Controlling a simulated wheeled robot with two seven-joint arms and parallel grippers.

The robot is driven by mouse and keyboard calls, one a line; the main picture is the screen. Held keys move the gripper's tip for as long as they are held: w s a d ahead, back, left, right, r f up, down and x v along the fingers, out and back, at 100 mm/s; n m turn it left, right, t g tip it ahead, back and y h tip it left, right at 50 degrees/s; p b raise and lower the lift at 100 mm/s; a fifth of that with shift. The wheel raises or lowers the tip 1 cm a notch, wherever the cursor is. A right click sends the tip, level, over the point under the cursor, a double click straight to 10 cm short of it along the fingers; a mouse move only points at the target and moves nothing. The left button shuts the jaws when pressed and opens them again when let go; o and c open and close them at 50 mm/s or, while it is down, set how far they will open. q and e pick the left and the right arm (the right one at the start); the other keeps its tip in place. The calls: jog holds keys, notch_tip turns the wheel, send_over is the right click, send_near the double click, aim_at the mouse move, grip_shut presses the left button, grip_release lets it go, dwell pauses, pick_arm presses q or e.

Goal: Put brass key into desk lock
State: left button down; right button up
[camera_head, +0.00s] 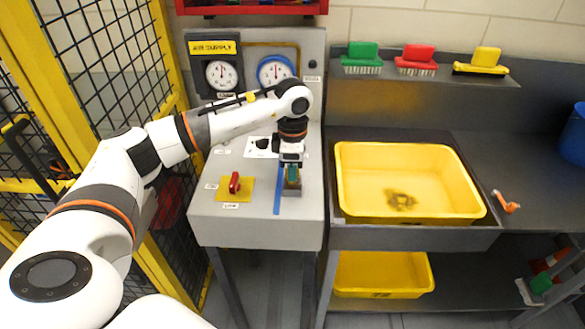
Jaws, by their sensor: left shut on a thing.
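My left gripper (292,165) points down over the grey desk (256,218), beside a blue strip (278,194). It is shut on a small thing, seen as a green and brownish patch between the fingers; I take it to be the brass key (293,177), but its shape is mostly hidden. A small dark grey block (292,189) sits directly below the fingertips. I cannot tell whether the held thing touches it. A red switch (235,183) stands on a yellow plate to the left. I cannot clearly make out the desk lock. My right gripper is not in view.
A panel with two gauges (222,74) stands behind the desk. A yellow tub (408,181) sits in the dark counter at right, with an orange-handled tool (506,202) beside it. Brushes (416,60) line a shelf above. A yellow-framed mesh fence (106,60) borders the left.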

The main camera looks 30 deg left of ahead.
pick_arm(q)
jog(key=shift+f, duration=0.3)
jog(key=c, duration=1.5)
grip_release()
jog(key=shift+o, duration=0.2)
notch_tip(320, 180, up, 12)
jog(key=b, duration=0.2)
jog(key=shift+f, duration=0.1)
